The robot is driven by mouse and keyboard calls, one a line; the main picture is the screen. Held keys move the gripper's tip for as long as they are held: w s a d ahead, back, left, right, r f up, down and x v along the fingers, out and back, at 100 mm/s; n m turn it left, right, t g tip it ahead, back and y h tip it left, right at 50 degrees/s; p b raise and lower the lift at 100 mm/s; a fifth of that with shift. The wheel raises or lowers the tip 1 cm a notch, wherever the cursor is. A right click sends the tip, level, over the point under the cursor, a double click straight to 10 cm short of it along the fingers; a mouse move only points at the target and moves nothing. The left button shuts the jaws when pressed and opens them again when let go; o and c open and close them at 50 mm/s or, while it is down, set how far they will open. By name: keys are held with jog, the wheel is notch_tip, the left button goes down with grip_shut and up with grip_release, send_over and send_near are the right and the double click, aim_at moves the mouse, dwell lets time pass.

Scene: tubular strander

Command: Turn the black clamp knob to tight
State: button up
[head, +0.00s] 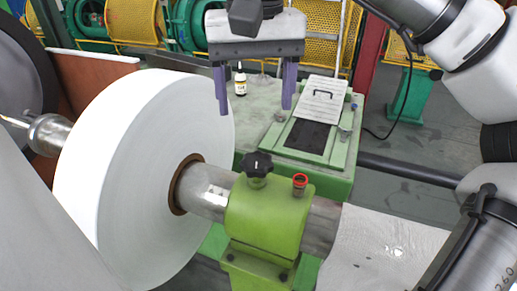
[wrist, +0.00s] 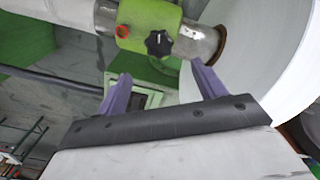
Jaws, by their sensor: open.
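The black clamp knob (head: 257,166) is star-shaped and stands on top of the green clamp block (head: 262,222), which sits around the metal shaft (head: 207,190). In the wrist view the knob (wrist: 159,43) lies beyond the fingertips, between them and nearer the right finger, with a pale mark on its face. My gripper (head: 254,108) is open and empty, with two purple fingers pointing down. In the head view it appears above the knob, apart from it. It also shows in the wrist view (wrist: 160,80). A red-ringed fitting (head: 300,183) stands to the right of the knob.
A large white roll (head: 140,180) on the shaft stands just left of the clamp. Yellow mesh guards (head: 135,22) stand at the back.

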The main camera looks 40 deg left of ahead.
aim_at(257, 158)
notch_tip(257, 158, down, 11)
jog(key=shift+w+r+p, duration=0.1)
jog(key=shift+w+p, duration=0.05)
jog(key=shift+p, duration=0.4)
jog(key=c, duration=1)
